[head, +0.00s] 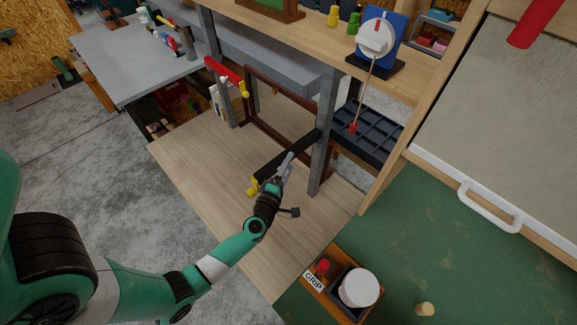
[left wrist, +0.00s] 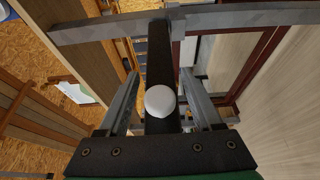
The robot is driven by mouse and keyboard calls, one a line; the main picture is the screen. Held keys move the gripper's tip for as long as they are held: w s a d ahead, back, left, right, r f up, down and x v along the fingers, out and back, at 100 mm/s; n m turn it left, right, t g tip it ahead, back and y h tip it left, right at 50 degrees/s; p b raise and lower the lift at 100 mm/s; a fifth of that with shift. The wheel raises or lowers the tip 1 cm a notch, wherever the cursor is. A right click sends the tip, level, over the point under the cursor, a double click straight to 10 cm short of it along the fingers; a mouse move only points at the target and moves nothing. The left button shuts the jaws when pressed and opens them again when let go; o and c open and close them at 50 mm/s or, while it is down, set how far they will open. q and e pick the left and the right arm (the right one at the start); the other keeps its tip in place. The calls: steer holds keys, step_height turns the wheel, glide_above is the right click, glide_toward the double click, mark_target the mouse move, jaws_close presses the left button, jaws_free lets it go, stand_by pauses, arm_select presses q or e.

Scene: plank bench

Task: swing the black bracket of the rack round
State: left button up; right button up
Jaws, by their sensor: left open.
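The black bracket (head: 288,153) of the rack juts from a grey upright post (head: 322,140) toward the front left, with a yellow tip (head: 252,187). My left gripper (head: 286,163) is at the bracket's outer half. In the left wrist view, the black bracket (left wrist: 158,60) runs between my left gripper's two open fingers (left wrist: 163,98), with a gap on both sides. A white round knob (left wrist: 161,101) shows in front of the bracket there. My right gripper is not in view.
A dark red frame (head: 290,140) stands behind the black bracket. A black compartment tray (head: 372,132) lies to the right. The wooden bench top (head: 205,165) is clear at the front left.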

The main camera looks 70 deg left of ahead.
arm_select(q)
steer(key=shift+w+a, duration=0.1)
steer(key=shift+a, duration=0.05)
jaws_close()
stand_by(1.4)
